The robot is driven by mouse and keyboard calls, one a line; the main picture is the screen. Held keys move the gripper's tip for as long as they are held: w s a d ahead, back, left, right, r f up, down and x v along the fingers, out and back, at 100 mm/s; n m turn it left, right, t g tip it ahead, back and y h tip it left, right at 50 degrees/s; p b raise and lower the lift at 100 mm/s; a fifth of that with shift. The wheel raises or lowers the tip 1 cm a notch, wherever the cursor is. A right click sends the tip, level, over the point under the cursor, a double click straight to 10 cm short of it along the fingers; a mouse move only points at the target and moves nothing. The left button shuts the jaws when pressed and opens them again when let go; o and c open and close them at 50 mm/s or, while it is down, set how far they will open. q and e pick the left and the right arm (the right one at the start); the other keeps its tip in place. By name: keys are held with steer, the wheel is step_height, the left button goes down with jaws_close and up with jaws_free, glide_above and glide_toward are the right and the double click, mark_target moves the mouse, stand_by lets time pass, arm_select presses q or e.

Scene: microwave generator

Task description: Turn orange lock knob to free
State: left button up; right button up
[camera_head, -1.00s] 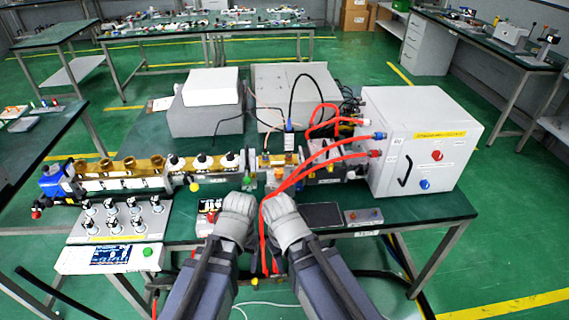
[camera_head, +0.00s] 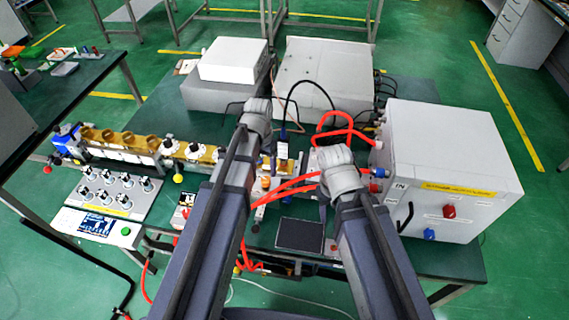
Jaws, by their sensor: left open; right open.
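A small orange knob-like part (camera_head: 265,183) shows on the waveguide line (camera_head: 205,153), just right of my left forearm. I cannot tell for sure that it is the lock knob. My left gripper (camera_head: 258,112) is above and behind the line, left of the black-cabled fitting. My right gripper (camera_head: 337,165) is over the right part of the line, beside the white cabinet (camera_head: 440,155). The wrists and forearms hide most of both grippers' fingers and part of the line. Nothing shows held in either gripper.
Red hoses (camera_head: 285,190) run across the line towards the cabinet. Grey boxes (camera_head: 325,75) stand behind. A plate of small black-and-white parts (camera_head: 117,190) and a display unit (camera_head: 97,225) are at left. A dark flat panel (camera_head: 299,234) lies between my forearms.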

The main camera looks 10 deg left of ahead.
mark_target(266, 179)
arm_select(q)
steer(key=shift+w+d+r, duration=0.1)
steer(key=shift+w+d, duration=0.1)
steer(key=shift+w, duration=0.35)
steer(key=shift+s+a, duration=0.1)
steer(key=shift+s, duration=0.05)
steer(key=shift+f+b, duration=0.25)
steer(key=shift+b, duration=0.1)
step_height(266, 179, down, 7)
steer(key=b, duration=0.7)
steer(key=shift+f, duration=0.2)
arm_select(e)
step_height(266, 179, down, 8)
steer(key=shift+w+d+r, duration=0.2)
steer(key=shift+w+d, duration=0.1)
arm_select(q)
steer(key=shift+r, duration=0.1)
jaws_close()
